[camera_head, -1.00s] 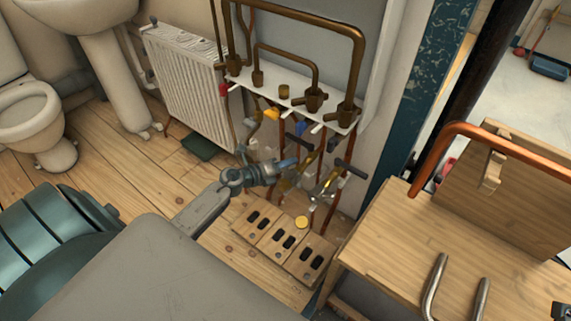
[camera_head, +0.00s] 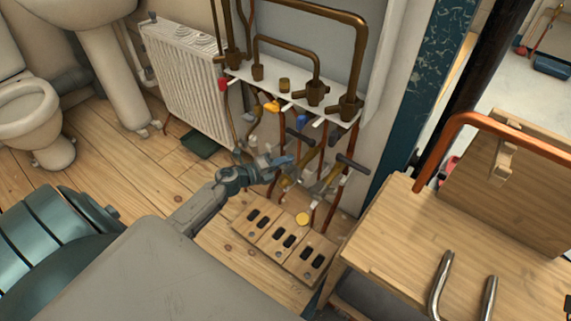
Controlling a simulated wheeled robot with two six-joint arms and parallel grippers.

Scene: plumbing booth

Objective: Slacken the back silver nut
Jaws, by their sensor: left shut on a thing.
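My left gripper (camera_head: 279,163) reaches in from the left to the cluster of thin pipes and valves below the white shelf. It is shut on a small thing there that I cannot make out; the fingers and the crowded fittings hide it. Brass and silver fittings (camera_head: 326,190) sit just right of the gripper, with a dark T-shaped handle (camera_head: 352,163) above them. Another dark handle (camera_head: 300,137) is just above the gripper. I cannot pick out the back silver nut clearly. My right gripper is not in view.
A white shelf (camera_head: 268,88) carries brown pipework above. A wooden bench (camera_head: 400,235) stands right, a white radiator (camera_head: 190,85) behind left. Wooden floor (camera_head: 150,180) at left is clear.

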